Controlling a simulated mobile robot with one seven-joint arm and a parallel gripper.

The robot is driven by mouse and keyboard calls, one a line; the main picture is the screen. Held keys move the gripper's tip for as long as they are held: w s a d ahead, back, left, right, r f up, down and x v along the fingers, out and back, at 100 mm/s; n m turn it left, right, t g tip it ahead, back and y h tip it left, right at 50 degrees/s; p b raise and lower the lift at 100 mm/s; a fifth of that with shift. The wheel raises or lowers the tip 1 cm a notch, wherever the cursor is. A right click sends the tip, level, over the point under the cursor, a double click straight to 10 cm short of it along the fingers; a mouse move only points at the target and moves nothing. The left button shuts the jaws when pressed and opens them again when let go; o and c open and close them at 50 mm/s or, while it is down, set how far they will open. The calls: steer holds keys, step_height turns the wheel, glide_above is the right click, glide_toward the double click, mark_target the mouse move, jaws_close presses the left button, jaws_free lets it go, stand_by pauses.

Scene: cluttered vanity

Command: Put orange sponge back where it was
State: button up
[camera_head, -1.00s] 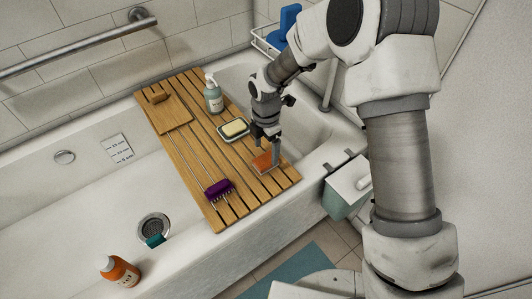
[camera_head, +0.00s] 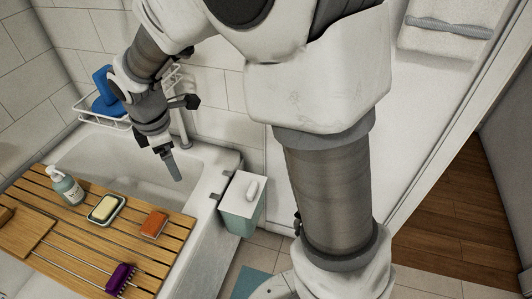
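The orange sponge (camera_head: 154,223) lies on the slatted wooden bath tray (camera_head: 100,235), near its right end. Nothing touches it from above. My gripper (camera_head: 172,166) points down over the tub, beyond the tray's back edge and up and right of the sponge in the picture. It is clear of the sponge. Its fingers overlap from this angle, so I cannot tell whether they are open or shut, and no held thing shows.
A soap dish with yellow soap (camera_head: 106,208), a pump bottle (camera_head: 67,186) and a purple brush (camera_head: 119,278) share the tray. A wire rack (camera_head: 97,119) holds blue things. A lidded teal box (camera_head: 241,204) hangs at the tub's right side.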

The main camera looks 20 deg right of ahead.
steer(key=s+d+r+m+t, duration=0.2)
steer(key=s+d+r+m, duration=0.6)
steer(key=d+r+m, duration=0.2)
steer(key=s+d+r+m+t, duration=0.1)
steer(key=s+d+r+m, duration=0.1)
steer(key=s+d+m, duration=0.3)
steer(key=s+m, duration=0.4)
steer(key=s, duration=0.1)
steer(key=shift+s+d+r+t, duration=0.2)
steer(key=shift+s+d+t, duration=0.1)
steer(key=shift+d, duration=0.1)
step_height(320, 180, up, 19)
steer(key=p, duration=1.9)
steer(key=shift+c, duration=0.2)
